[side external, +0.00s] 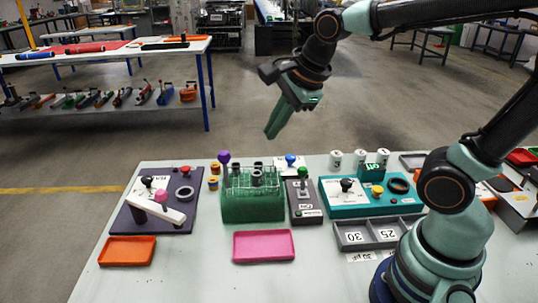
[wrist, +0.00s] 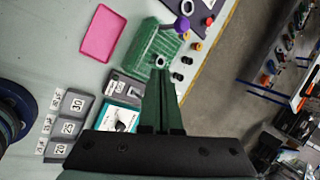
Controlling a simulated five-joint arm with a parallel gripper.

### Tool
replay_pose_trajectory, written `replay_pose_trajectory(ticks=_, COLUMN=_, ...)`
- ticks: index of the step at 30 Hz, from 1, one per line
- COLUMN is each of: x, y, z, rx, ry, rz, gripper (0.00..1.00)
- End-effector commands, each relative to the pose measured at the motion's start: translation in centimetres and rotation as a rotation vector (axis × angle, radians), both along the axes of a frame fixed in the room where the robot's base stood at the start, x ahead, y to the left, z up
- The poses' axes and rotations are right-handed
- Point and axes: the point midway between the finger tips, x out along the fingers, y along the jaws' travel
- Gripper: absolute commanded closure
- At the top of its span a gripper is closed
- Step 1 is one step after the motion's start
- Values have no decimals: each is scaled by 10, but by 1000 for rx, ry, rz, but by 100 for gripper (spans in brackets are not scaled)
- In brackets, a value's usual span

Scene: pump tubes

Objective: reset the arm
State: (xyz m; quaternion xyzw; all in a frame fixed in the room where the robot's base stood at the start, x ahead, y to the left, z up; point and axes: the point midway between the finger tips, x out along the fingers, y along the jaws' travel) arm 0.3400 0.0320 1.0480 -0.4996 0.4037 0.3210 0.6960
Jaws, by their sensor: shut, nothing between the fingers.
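My gripper (side external: 271,132) is shut and empty, raised high above the far side of the table and pointing down. In the wrist view its green fingers (wrist: 160,72) lie together. Below it in the side view stands a green rack (side external: 240,208) holding several dark tubes (side external: 258,172). The rack also shows in the wrist view (wrist: 150,52). A clear gap of air separates the fingertips from the rack.
A purple panel with a lever (side external: 128,222), an orange tray (side external: 127,251), a pink tray (side external: 264,246), a grey switch box (side external: 305,214), a teal panel (side external: 330,197) and a grey numbered tray (side external: 352,243) occupy the table. White cups (side external: 336,160) stand at the back. The air around my gripper is free.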

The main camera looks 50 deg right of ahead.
Motion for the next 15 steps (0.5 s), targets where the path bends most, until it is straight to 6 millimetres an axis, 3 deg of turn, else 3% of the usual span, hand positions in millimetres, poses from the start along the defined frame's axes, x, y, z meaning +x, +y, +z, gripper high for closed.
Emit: replay_pose_trajectory(ticks=15, x=-36, y=-22, z=-2, rx=-573, ry=-39, rz=1022, gripper=100)
